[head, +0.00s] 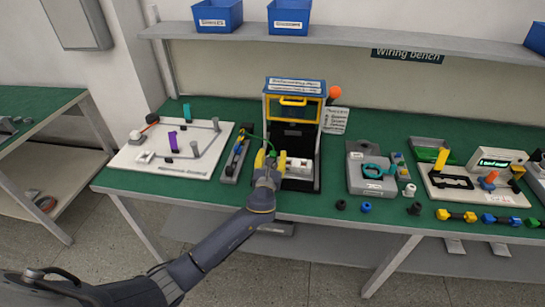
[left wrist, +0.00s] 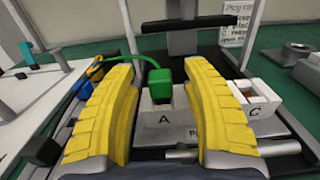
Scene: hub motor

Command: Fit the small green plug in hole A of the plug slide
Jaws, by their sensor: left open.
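The small green plug (left wrist: 164,86) stands upright at the pale block marked A of the plug slide (left wrist: 160,118) in the left wrist view. Its green cable (left wrist: 124,58) curves off to the left. I cannot tell how deep the plug sits in hole A. My left gripper (left wrist: 160,76) is open, with one yellow finger on each side of the plug and a visible gap to both. The right finger hides the part of the slide between A and C. In the head view my left gripper (head: 265,158) covers the plug, beside the white slide (head: 299,167). My right gripper is out of view.
A test stand with a yellow frame (head: 294,103) rises behind the slide. A narrow cable holder (head: 237,153) lies to the left, beside a white board (head: 172,148). A grey fixture (head: 372,170) and several small parts are to the right on the green bench.

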